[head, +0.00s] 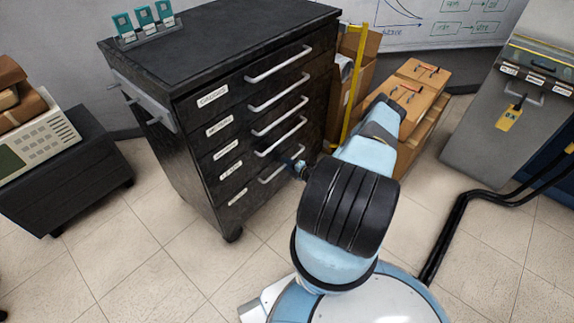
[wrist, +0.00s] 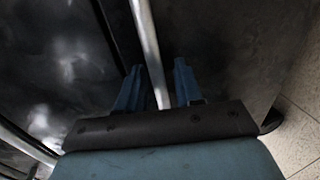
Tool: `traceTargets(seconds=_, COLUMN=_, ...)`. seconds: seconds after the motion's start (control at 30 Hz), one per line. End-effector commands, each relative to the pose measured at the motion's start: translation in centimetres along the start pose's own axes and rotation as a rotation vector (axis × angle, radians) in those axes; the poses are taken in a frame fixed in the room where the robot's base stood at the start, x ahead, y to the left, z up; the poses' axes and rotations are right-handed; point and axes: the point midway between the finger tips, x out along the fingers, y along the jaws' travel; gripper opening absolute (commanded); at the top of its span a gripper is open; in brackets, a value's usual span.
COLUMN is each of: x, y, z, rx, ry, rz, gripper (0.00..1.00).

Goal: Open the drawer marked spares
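The black cabinet (head: 185,135) stands in the middle of the head view, with several drawers, each with a white label and a silver bar handle. All drawers look shut. The labels are too small to read surely, so I cannot tell which says spares. My gripper (head: 297,168) is at the lowest drawer, partly hidden by my arm. In the wrist view, my gripper (wrist: 160,85) is open, its blue fingers on either side of the lowest drawer's handle (wrist: 148,45). A gap shows between the handle and the right finger. The lowest drawer's label (head: 237,196) is at the front's left end.
Another handle (wrist: 25,140) shows at the left of the wrist view. Cardboard boxes (head: 355,75) and wooden drawers (head: 425,75) stand right of the cabinet. A grey cabinet (head: 510,115) and black cables (head: 450,220) lie further right. Tiled floor (head: 170,275) in front is clear.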

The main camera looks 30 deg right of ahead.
Motion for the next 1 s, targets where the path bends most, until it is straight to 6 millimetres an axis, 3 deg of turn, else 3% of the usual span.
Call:
traceTargets(seconds=0.3, x=0.16, y=-0.01, z=0.0, rx=0.0, ry=0.0, rz=0.0, gripper=0.34)
traceTargets(seconds=0.67, x=0.12, y=-0.05, z=0.02, rx=0.0, ry=0.0, rz=-0.001, gripper=0.0)
traceTargets(seconds=1.0, x=0.07, y=-0.14, z=0.03, rx=0.0, ry=-0.001, rz=-0.003, gripper=0.0)
